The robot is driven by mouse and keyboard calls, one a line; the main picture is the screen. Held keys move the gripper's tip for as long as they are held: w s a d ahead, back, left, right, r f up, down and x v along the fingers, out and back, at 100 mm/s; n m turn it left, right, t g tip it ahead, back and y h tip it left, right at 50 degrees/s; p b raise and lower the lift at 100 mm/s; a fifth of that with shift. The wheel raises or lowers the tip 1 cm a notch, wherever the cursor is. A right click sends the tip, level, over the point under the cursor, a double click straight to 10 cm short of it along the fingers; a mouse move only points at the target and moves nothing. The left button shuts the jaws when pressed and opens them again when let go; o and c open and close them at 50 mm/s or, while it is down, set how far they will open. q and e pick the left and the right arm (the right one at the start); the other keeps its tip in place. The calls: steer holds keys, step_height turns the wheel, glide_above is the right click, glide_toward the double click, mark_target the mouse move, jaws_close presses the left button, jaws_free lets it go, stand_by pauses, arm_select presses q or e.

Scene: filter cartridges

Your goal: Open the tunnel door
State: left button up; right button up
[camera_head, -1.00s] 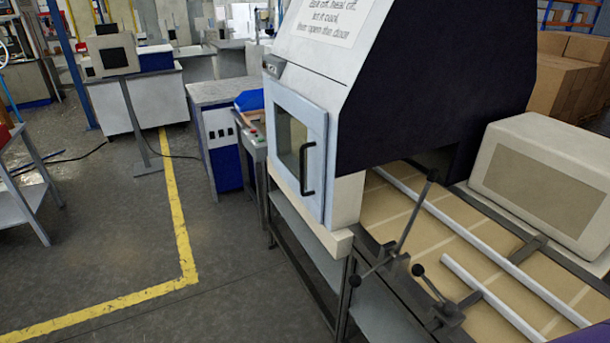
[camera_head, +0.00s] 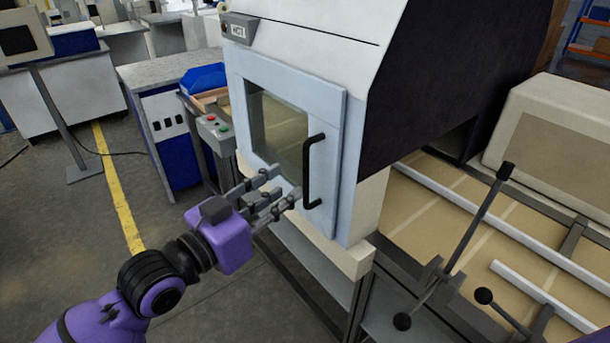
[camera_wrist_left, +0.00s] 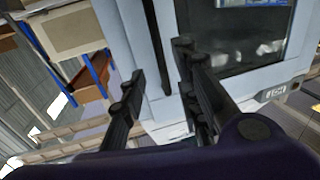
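The tunnel door (camera_head: 336,140) is a pale blue-grey panel with a window, on the front of the white and dark machine; it looks shut. Its black vertical bar handle (camera_head: 307,172) is on the door's right side. My left gripper (camera_head: 280,191) is in front of the door's lower part, just left of the handle, with its fingers apart and empty. In the left wrist view the fingers (camera_wrist_left: 158,68) are spread, and the dark handle (camera_wrist_left: 156,45) shows in the gap between them, apart from both fingers. My right gripper is not in view.
A conveyor (camera_head: 420,215) with rails and dark levers (camera_head: 475,225) extends at the right. A beige box-shaped cover (camera_head: 560,140) stands beyond it. A control box with buttons (camera_head: 213,128) is left of the door. Floor is free at lower left.

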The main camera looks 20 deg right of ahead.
mark_target(304, 174)
arm_select(q)
steer(key=x, duration=0.7)
steer(key=shift+w+d+r+p, duration=0.1)
steer(key=shift+w+d+p, duration=0.15)
steer(key=shift+p, duration=0.15)
jaws_close()
